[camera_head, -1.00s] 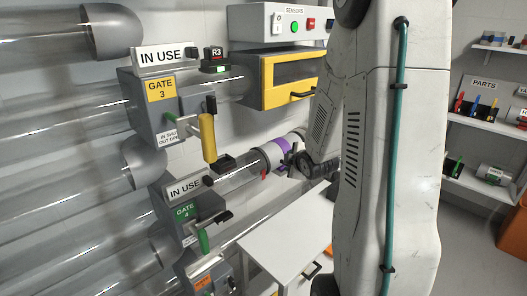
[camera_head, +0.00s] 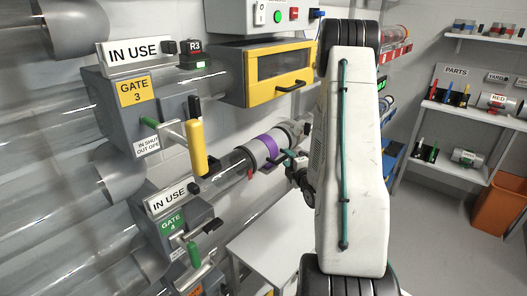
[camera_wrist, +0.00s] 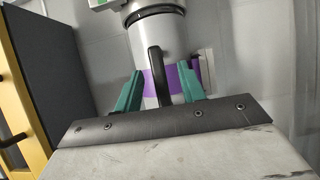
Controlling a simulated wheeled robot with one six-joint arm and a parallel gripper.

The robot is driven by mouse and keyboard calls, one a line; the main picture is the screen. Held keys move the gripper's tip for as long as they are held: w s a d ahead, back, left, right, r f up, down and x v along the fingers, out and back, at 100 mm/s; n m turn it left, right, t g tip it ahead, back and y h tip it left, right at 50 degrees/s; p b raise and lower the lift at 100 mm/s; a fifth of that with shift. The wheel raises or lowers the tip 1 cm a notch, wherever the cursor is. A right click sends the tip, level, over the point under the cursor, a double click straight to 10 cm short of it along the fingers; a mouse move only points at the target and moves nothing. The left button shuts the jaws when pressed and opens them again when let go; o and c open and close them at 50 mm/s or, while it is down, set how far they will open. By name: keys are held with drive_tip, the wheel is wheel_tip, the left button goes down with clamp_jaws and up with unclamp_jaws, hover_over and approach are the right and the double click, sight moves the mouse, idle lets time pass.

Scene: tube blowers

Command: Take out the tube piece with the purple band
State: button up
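The tube piece with the purple band (camera_head: 264,148) sits in line with a clear tube run on the wall, below the yellow-framed cabinet. In the wrist view its pale body (camera_wrist: 160,45) fills the top middle, with a black handle (camera_wrist: 154,72) standing out from it. My gripper (camera_wrist: 158,71) has its two teal fingers apart, one on each side of the handle, with gaps visible. They overlap the purple band in the picture; whether they touch the piece I cannot tell. In the head view my gripper (camera_head: 287,157) is beside the piece's right side.
Gate 3 (camera_head: 139,95), with a yellow handle, and gate 4 (camera_head: 172,222), with a green handle, stand left and carry IN USE signs. The yellow-framed cabinet (camera_head: 283,66) is above the piece. A white table (camera_head: 270,250) is below. Parts shelves (camera_head: 462,112) and an orange bin (camera_head: 499,204) are right.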

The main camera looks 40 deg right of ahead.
drive_tip(key=shift+x, duration=1.4)
clamp_jaws()
drive_tip(key=shift+r, duration=0.15)
